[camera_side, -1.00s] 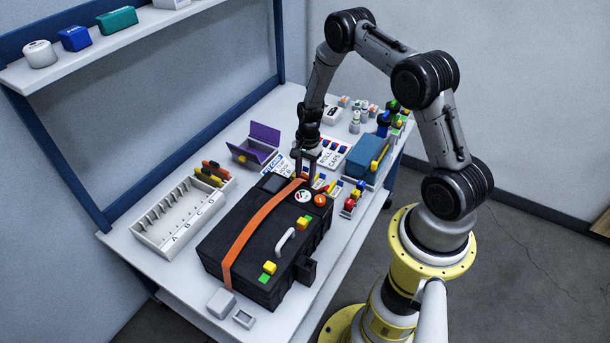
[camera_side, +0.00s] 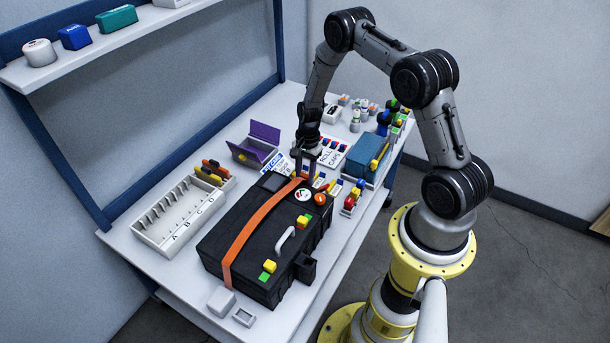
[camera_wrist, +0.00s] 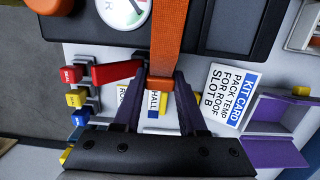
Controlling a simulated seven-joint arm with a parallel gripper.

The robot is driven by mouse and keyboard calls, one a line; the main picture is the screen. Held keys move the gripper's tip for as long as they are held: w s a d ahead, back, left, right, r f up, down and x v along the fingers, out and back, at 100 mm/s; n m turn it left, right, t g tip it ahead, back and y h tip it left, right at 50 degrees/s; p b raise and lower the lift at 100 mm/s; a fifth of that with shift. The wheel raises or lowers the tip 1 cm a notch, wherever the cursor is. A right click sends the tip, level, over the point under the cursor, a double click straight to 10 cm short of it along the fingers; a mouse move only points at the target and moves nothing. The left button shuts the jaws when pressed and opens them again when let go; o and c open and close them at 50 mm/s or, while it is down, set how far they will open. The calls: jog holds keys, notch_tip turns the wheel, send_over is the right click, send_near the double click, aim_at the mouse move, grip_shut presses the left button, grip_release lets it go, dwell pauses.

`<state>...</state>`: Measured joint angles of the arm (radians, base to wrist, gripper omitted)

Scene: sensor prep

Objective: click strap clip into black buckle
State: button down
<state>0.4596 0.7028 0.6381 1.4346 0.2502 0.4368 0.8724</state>
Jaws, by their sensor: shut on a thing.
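An orange strap (camera_side: 257,224) runs across the top of a black case (camera_side: 225,230). Its far end shows in the wrist view (camera_wrist: 168,40), reaching down to an orange clip (camera_wrist: 160,82) between my fingertips. My gripper (camera_side: 309,178) is at the far edge of the case. In the wrist view my gripper (camera_wrist: 160,88) is shut on the strap clip, with its dark fingers on both sides.
A white tray with lettered slots (camera_side: 178,215) stands left of the case. A purple open box (camera_side: 256,147) and a kit card (camera_wrist: 230,95) lie beyond it. A blue box (camera_side: 367,155) and colored parts (camera_side: 352,198) stand to the right. A white handle (camera_side: 285,240) rises from the case.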

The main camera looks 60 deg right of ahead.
jog(key=shift+f, duration=0.95)
dwell(2.5)
jog(key=shift+c, duration=1.1)
grip_release()
jog(key=shift+s, duration=0.1)
jog(key=shift+r, duration=3.55)
